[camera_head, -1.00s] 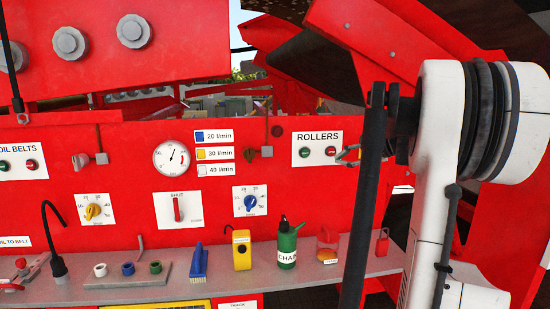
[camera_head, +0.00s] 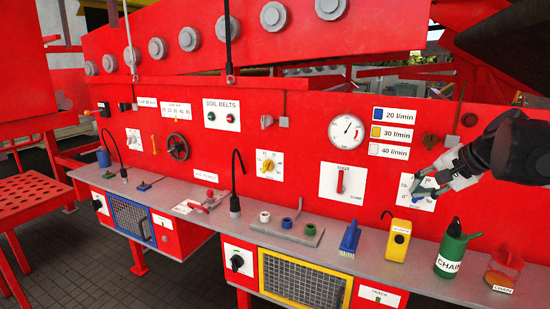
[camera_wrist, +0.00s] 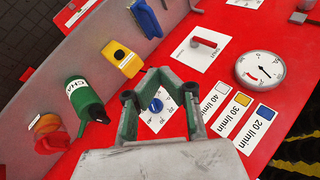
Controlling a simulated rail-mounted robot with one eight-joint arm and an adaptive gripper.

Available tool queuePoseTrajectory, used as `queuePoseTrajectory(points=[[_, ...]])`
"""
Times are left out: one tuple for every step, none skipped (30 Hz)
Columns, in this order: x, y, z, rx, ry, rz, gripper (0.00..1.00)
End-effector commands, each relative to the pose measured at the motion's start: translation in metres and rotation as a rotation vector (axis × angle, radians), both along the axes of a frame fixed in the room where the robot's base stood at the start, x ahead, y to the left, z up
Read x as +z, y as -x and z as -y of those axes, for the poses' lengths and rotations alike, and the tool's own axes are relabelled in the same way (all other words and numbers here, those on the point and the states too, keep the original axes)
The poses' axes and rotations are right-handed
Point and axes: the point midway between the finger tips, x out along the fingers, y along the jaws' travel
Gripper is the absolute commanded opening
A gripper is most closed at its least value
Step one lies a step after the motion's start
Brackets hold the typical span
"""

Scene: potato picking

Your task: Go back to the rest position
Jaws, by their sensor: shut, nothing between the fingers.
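My gripper (camera_head: 427,190) is at the right in the head view, in front of the white plate with the blue knob, and hides part of that plate. In the wrist view the gripper (camera_wrist: 160,75) shows with its grey-green fingers at either side of the blue knob (camera_wrist: 156,105), which is seen beyond them. My gripper is shut with nothing held. Whether it touches the knob or the panel, I cannot tell.
Behind is the red panel (camera_head: 300,150) with a round gauge (camera_head: 346,132) and a red lever (camera_head: 340,181). The grey shelf (camera_head: 330,245) below holds a blue brush (camera_head: 350,237), a yellow box (camera_head: 398,240), a green can (camera_head: 450,250) and an orange-red container (camera_head: 503,268).

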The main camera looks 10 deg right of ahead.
Motion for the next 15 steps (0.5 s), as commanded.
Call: queuePoseTrajectory(points=[[-0.007,0.006,-0.03,0.057,0.046,-0.01,0.0],[-0.011,0.01,-0.044,0.088,0.076,-0.014,0.0],[-0.016,0.016,-0.062,0.129,0.116,-0.021,0.0],[-0.02,0.021,-0.074,0.159,0.146,-0.023,0.0],[-0.024,0.025,-0.087,0.191,0.175,-0.026,0.0],[-0.029,0.033,-0.103,0.233,0.214,-0.029,0.0],[-0.033,0.039,-0.115,0.264,0.245,-0.03,0.0],[-0.037,0.044,-0.126,0.296,0.276,-0.03,0.0],[-0.043,0.052,-0.14,0.339,0.317,-0.03,0.0],[-0.048,0.059,-0.151,0.372,0.346,-0.03,0.0],[-0.052,0.066,-0.161,0.402,0.376,-0.029,0.0],[-0.058,0.075,-0.173,0.445,0.419,-0.025,0.0],[-0.063,0.082,-0.182,0.476,0.45,-0.023,0.0],[-0.068,0.09,-0.19,0.507,0.482,-0.021,0.0],[-0.075,0.101,-0.201,0.548,0.524,-0.015,0.0]])
